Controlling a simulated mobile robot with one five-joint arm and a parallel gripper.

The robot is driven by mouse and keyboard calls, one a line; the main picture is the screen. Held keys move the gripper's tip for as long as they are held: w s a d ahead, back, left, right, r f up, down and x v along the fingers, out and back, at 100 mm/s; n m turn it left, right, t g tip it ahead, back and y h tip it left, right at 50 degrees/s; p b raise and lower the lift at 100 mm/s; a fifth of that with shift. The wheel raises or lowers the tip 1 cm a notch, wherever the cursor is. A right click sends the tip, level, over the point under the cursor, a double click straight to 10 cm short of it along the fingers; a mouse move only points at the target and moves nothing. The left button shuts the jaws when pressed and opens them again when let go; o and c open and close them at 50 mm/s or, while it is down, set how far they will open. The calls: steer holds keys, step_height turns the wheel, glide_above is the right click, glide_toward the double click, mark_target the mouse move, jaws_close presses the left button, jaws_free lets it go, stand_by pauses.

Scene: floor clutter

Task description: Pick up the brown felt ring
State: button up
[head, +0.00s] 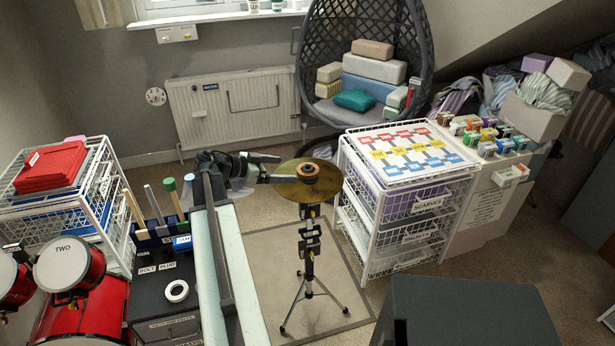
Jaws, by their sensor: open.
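A brass cymbal (288,189) sits level on a black stand with tripod legs. A brown ring (308,168) with a dark centre lies on top of it, around the middle; this looks like the felt ring. My gripper (284,168) is open, just left of the ring and over the cymbal's left part, with its fingers pointing right. I cannot tell its exact height above the cymbal, or whether a finger touches it. Nothing shows between the fingers.
A white wire drawer unit (405,225) stands close right of the cymbal. A dark cabinet (155,290) with a white tape roll (176,291) and red drums (85,312) are at the left. A grey box top (470,312) is front right. Carpet (255,245) is clear around the stand.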

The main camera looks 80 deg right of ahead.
mark_target(300, 171)
steer(key=shift+b+x, duration=1.6)
steer(key=shift+x, duration=2.35)
steer(key=shift+w, duration=0.1)
steer(key=c, duration=1.4)
step_height(300, 171, up, 10)
steer(key=p, duration=1)
